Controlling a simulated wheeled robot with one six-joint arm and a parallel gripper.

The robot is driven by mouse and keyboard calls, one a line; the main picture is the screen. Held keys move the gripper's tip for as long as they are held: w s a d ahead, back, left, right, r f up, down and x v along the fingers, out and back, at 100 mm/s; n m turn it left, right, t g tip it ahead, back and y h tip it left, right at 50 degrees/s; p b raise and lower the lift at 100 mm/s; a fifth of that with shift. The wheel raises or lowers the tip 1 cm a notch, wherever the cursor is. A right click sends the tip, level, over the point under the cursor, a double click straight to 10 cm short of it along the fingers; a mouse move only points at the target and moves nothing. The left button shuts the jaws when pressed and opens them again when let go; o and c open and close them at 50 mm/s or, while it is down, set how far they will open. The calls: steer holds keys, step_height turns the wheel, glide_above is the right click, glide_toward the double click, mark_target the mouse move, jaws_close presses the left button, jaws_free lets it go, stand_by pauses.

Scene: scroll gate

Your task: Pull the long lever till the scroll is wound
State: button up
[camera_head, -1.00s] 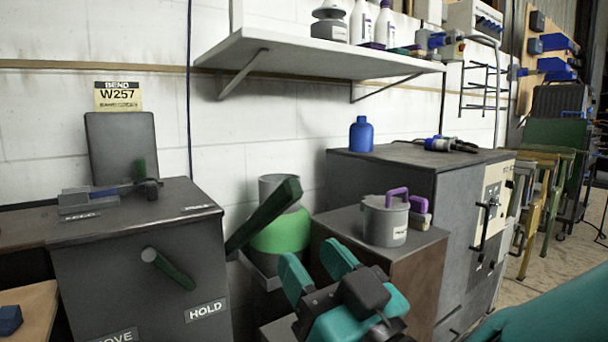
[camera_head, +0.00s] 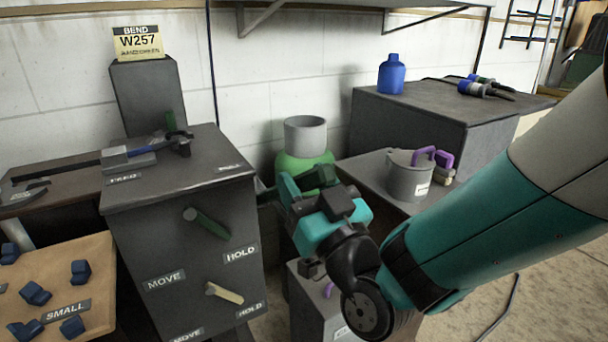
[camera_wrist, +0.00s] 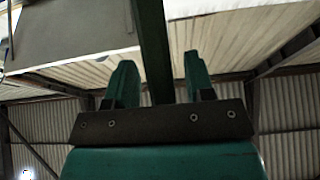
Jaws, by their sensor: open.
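The long lever, a dark green bar, shows partly in the head view (camera_head: 318,178), largely hidden by my gripper (camera_head: 306,192). In the wrist view a dark green bar (camera_wrist: 154,45) runs up between the two teal fingers of my gripper (camera_wrist: 158,85). The fingers are apart on either side of it; I cannot tell whether either touches it. In the head view my gripper is to the right of the grey cabinet (camera_head: 180,262), in front of a green round container (camera_head: 296,165). I cannot make out a scroll in either view.
The cabinet front has a short dark green handle (camera_head: 207,222), a cream handle (camera_head: 224,292) and MOVE and HOLD labels. A grey pot with a purple handle (camera_head: 408,178) stands right of my gripper. A wooden board (camera_head: 60,265) with blue pieces is at left.

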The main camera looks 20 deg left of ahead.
jaws_close()
steer(key=shift+w+a+r, duration=0.1)
steer(key=shift+a+r, duration=0.05)
steer(key=shift+r, duration=0.1)
stand_by(0.5)
